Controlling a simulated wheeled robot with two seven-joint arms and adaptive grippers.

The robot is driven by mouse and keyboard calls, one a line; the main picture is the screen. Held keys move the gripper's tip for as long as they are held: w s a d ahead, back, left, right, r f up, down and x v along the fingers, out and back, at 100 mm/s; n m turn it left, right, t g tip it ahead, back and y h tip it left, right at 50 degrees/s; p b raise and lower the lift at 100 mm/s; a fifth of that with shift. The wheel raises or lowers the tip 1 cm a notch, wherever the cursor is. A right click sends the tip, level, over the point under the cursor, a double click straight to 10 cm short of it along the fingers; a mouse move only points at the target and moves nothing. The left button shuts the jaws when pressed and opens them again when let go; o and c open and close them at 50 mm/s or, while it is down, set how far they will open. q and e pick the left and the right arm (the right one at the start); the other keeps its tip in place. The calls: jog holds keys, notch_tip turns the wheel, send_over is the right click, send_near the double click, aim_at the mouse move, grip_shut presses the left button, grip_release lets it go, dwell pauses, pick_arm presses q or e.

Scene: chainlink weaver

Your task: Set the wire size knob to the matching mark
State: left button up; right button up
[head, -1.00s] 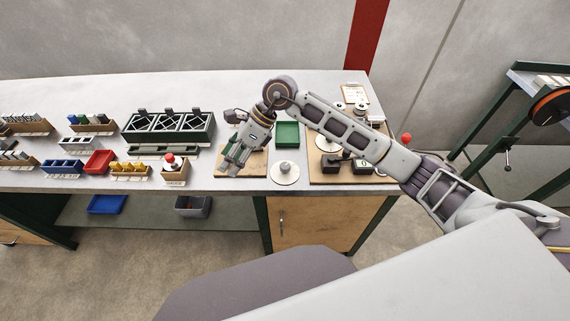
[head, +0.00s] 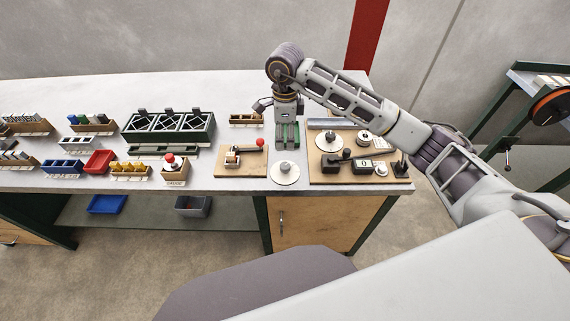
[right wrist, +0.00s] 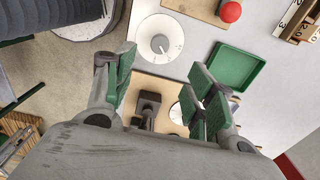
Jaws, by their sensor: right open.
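The wire size knob (head: 285,169) looks to be the small grey knob on a round white dial (head: 285,179), near the front edge of the bench. In the right wrist view the knob (right wrist: 160,44) sits mid-dial with a pale pointer line, and fine marks run along the dial (right wrist: 174,30); I cannot read them. My right gripper (head: 288,140) hangs pointing down just behind the dial in the head view. In the right wrist view its green-padded fingers (right wrist: 163,82) are spread apart with nothing between them. My left gripper is not in view.
A wooden board with a red-balled lever (head: 259,143) is left of the dial. A board with a counter (head: 362,167) and spools is at the right. A green tray (right wrist: 248,72) lies near my fingers.

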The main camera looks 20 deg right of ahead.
aim_at(285, 165)
jog(key=shift+f, duration=0.15)
jog(key=shift+f+p, duration=1.1)
jog(key=shift+f, duration=5.7)
jog(key=c, duration=1.1)
jog(key=shift+o, duration=0.2)
jog(key=shift+m+b, duration=0.3)
jog(key=shift+m, duration=0.2)
jog(key=m+b, duration=0.1)
jog(key=m, duration=0.2)
jog(key=shift+m, duration=0.3)
jog(key=shift+m+b, duration=0.85)
jog(key=shift+m, duration=1.25)
